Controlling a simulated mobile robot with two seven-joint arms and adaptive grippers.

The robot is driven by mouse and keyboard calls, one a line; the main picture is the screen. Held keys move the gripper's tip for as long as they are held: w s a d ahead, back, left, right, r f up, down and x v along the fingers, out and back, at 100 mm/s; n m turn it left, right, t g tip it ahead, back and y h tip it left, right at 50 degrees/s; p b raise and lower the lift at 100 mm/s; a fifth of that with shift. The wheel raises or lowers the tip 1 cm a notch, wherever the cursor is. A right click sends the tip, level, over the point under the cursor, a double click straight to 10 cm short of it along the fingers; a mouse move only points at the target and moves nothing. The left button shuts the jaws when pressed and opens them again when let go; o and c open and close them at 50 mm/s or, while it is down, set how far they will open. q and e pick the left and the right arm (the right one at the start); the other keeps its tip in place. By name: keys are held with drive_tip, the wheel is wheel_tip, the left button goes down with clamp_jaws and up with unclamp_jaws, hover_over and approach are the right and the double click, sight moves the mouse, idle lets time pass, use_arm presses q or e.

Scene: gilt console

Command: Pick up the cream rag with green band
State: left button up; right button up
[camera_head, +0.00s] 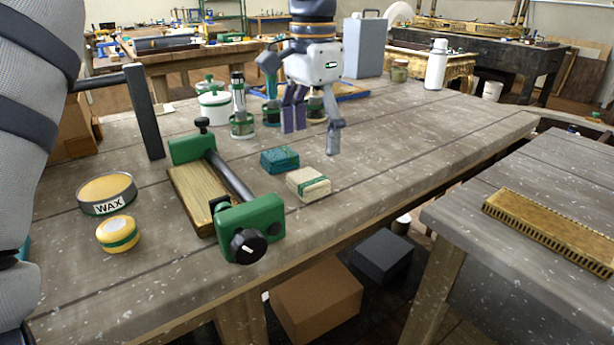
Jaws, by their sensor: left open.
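The cream rag with green band (308,183) lies folded on the grey wooden bench, near its front edge in the middle of the view. My left gripper (313,139) points down above the bench, higher than the rag and apparently behind it. Its fingers are spread, with nothing visible between them. The rag is not touched and shows clearly. My right gripper is not in view.
A teal folded cloth (280,160) lies just left of the rag. A green clamp (250,228) with a wooden board stands to its left front. A wax tin (107,194) and yellow tin (118,234) are farther left. The bench (420,140) is clear to the right.

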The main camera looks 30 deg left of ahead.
sight(307, 177)
use_arm(q)
drive_tip(key=f, duration=0.5)
drive_tip(key=s+f, duration=0.1)
drive_tip(key=f, duration=0.2)
drive_tip(key=shift+a+p, duration=0.1)
drive_tip(key=shift+p, duration=0.2)
drive_tip(key=c, duration=1.1)
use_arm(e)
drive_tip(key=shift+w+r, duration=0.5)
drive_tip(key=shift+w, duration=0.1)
use_arm(q)
drive_tip(key=shift+r, duration=0.15)
